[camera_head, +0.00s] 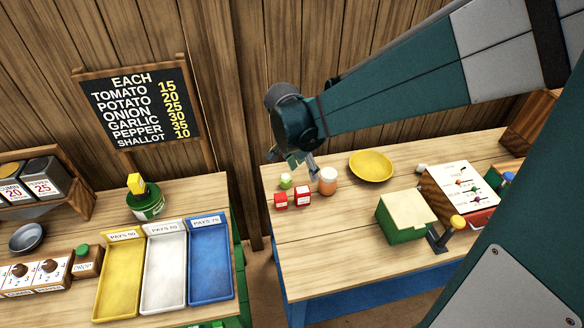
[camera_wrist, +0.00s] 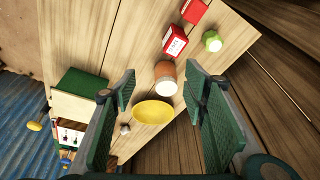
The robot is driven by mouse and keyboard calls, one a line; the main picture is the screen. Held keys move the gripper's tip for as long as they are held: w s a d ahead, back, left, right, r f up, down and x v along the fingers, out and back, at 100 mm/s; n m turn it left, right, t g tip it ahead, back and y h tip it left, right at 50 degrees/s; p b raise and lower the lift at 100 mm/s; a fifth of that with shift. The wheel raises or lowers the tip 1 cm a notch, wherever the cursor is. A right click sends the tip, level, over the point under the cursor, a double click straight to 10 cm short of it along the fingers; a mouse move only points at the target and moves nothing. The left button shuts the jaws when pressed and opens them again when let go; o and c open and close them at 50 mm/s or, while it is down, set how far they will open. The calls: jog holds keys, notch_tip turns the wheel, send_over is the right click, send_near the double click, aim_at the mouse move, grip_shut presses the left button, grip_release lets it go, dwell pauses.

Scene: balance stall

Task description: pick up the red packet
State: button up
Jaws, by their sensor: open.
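Two small red packets with white labels stand side by side near the left end of the right-hand table: a left one (camera_head: 281,201) and a right one (camera_head: 303,199). The wrist view also shows two, one red packet (camera_wrist: 176,39) with its label visible and another (camera_wrist: 193,11) at the top edge. My gripper (camera_head: 304,163) is above the table, behind the packets in the head view. In the wrist view its fingers (camera_wrist: 162,78) are spread wide, with nothing held. The packets lie beyond the fingertips, apart from them.
An orange jar with a white lid (camera_head: 327,182) and a small green item (camera_head: 285,182) stand close to the packets. A yellow bowl (camera_head: 371,166) and a green box (camera_head: 404,217) are further right. The table front (camera_head: 345,255) is bare. A wooden wall rises behind.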

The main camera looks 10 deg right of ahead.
aim_at(300, 190)
jog(key=w+f+m, duration=0.1)
jog(key=f, duration=0.3)
jog(key=w+a+f+m+g+h+b, duration=0.1)
jog(key=w+f+m, duration=0.1)
jog(key=f, duration=0.2)
jog(key=w+a+f+m, duration=0.1)
jog(key=w+f+m, duration=0.1)
jog(key=f, duration=0.2)
jog(key=shift+w+a+f+g, duration=0.2)
jog(key=shift+g, duration=0.2)
jog(key=shift+h, duration=0.3)
jog(key=shift+f, duration=0.1)
jog(key=shift+x, duration=1.15)
jog(key=shift+d, duration=0.1)
jog(key=shift+x, duration=2.6)
jog(key=shift+d, duration=0.2)
jog(key=shift+c, duration=0.5)
